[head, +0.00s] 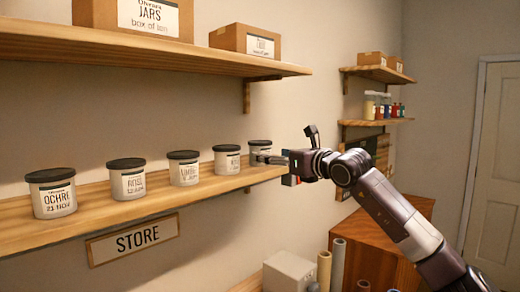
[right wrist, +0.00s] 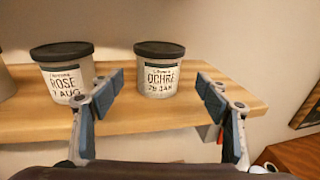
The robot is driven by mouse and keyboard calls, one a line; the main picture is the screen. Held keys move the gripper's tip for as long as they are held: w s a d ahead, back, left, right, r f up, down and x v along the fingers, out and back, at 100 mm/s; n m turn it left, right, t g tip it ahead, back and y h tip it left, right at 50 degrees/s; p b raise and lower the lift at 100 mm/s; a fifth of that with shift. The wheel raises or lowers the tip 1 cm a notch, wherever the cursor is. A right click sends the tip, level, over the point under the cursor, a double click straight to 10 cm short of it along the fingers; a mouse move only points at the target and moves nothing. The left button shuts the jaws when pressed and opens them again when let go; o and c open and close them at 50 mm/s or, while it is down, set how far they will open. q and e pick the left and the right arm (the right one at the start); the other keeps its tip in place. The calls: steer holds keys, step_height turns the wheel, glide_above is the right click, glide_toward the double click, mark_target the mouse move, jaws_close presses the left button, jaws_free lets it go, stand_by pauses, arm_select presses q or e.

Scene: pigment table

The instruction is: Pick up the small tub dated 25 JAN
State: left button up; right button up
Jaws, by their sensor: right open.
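A small white tub with a black lid, labelled OCHRE (right wrist: 160,79), stands upright on the shelf in the right wrist view. Its date ends in JAN and begins with 2; the second digit is blurred. In the head view it is the last tub (head: 259,149) at the shelf's right end, partly hidden by my gripper. My right gripper (right wrist: 161,84) is open and empty, its fingers apart to either side of this tub in the picture; contact does not show. A ROSE tub (right wrist: 66,80) dated AUG stands to its left. My left gripper is not in view.
On the same shelf (head: 110,213) stand an OCHRE tub dated NOV (head: 53,194), another ROSE tub (head: 128,181) and a third tub (head: 183,169). An upper shelf (head: 150,52) with boxes hangs above. Bare shelf lies right of the JAN tub.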

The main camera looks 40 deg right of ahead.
steer(key=shift+w, duration=0.4)
steer(key=shift+w+p, duration=0.35)
steer(key=w+p, duration=0.1)
steer(key=p, duration=0.1)
steer(key=w+p, duration=0.2)
steer(key=shift+w+d+f, duration=0.2)
steer(key=shift+w+f, duration=0.1)
steer(key=shift+w, duration=0.3)
steer(key=shift+w+f+p, duration=0.2)
steer(key=shift+w+p, duration=0.1)
steer(key=shift+w, duration=0.05)
steer(key=shift+s, duration=0.1)
steer(key=c, duration=0.4)
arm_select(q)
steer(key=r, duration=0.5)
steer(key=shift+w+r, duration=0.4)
arm_select(e)
steer(key=c, duration=1.1)
